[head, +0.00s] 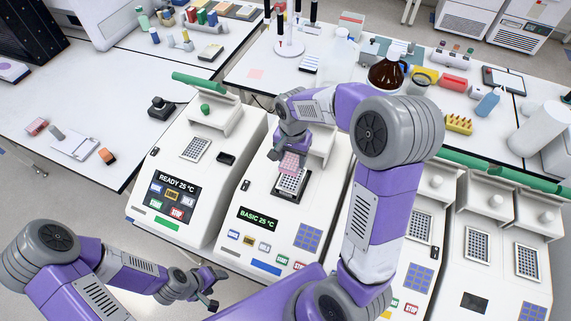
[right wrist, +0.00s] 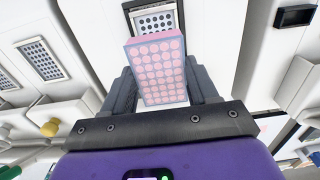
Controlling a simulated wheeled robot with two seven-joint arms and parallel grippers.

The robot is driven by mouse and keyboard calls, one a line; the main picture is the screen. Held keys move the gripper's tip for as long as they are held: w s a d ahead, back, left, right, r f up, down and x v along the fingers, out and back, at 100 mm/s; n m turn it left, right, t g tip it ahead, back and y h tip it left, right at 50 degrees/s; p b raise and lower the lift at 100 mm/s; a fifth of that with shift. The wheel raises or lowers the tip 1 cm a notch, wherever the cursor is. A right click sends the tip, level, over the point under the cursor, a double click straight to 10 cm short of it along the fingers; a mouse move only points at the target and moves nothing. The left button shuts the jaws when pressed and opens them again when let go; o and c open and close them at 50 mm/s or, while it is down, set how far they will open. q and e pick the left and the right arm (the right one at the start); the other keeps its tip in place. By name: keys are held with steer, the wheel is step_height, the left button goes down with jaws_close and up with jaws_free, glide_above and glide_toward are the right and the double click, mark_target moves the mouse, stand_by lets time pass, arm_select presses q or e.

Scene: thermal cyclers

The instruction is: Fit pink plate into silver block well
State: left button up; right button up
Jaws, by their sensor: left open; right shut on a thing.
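The pink plate (head: 290,163) is held by my right gripper (head: 289,150) above the middle thermal cycler, the one whose screen reads BASIC 25 °C. In the right wrist view the pink plate (right wrist: 156,68) sits between the two dark fingers, its grid of round wells facing the camera. The silver block well (head: 291,184) lies just below the plate and is partly covered by it. In the right wrist view the silver block (right wrist: 155,22) shows beyond the plate's edge, and the plate looks apart from it. My left gripper (head: 207,288) is open and empty, low at the front left.
A cycler reading READY 25 °C (head: 176,190) stands to the left, with its own silver block (head: 196,149). More cyclers (head: 487,245) stand to the right of my right arm. Raised lids stand behind the blocks. The benches behind hold bottles and racks.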

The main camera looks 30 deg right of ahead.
mark_target(292, 179)
step_height(292, 179, down, 8)
steer(key=shift+s, duration=0.1)
steer(key=shift+f, duration=0.1)
stand_by(0.3)
steer(key=o, duration=1)
steer(key=shift+o, duration=0.2)
step_height(292, 179, up, 12)
steer(key=shift+r, duration=0.15)
